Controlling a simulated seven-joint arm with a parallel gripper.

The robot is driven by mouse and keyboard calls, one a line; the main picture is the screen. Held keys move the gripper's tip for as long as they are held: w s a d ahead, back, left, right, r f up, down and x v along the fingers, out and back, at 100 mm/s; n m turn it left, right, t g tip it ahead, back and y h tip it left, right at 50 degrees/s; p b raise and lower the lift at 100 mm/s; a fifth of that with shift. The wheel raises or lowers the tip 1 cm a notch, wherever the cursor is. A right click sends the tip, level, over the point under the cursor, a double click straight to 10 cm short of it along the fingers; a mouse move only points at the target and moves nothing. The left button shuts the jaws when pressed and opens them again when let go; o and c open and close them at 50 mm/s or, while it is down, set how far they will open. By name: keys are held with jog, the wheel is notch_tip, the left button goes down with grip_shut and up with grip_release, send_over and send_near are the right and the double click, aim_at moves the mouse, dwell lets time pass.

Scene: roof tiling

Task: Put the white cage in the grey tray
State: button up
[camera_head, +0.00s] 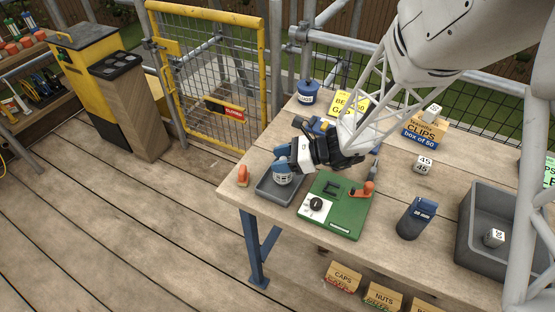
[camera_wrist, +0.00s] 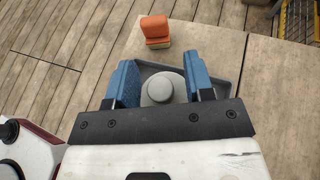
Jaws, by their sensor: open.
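The grey tray (camera_head: 268,197) lies near the table's left edge, and its rim also shows in the wrist view (camera_wrist: 226,70). The white cage (camera_head: 284,179), a small rounded piece with dark gaps, is inside the tray's outline. In the wrist view a pale round top (camera_wrist: 160,88), which seems to be the cage's, shows between my fingers. My gripper (camera_head: 283,163) points down over the tray with its blue fingers open, one on each side of the cage. Whether the fingers touch the cage, and whether its base rests on the tray floor, I cannot tell.
A green board (camera_head: 335,207) with a dial and an orange-handled lever lies right beside the tray. An orange block (camera_head: 242,175) stands to the tray's left.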

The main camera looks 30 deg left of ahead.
jog(key=v, duration=1.1)
jog(key=shift+r, duration=0.1)
dwell(0.8)
jog(key=s+d+r+n+t+h, duration=0.2)
jog(key=s+d+r+n+h, duration=0.2)
jog(key=d, duration=0.7)
jog(key=s+d+r+n+t+h, duration=0.3)
jog(key=s+d+r, duration=0.4)
jog(key=d, duration=0.5)
jog(key=s+d+r+n+t+h, duration=0.3)
jog(key=s+d+r+n+h, duration=0.2)
jog(key=d, duration=0.7)
jog(key=s+r+n, duration=0.1)
jog(key=s, duration=0.1)
jog(key=shift+s+h, duration=0.35)
jog(key=shift+h, duration=0.05)
jog(key=shift+d+r, duration=0.1)
jog(key=shift+r, duration=0.05)
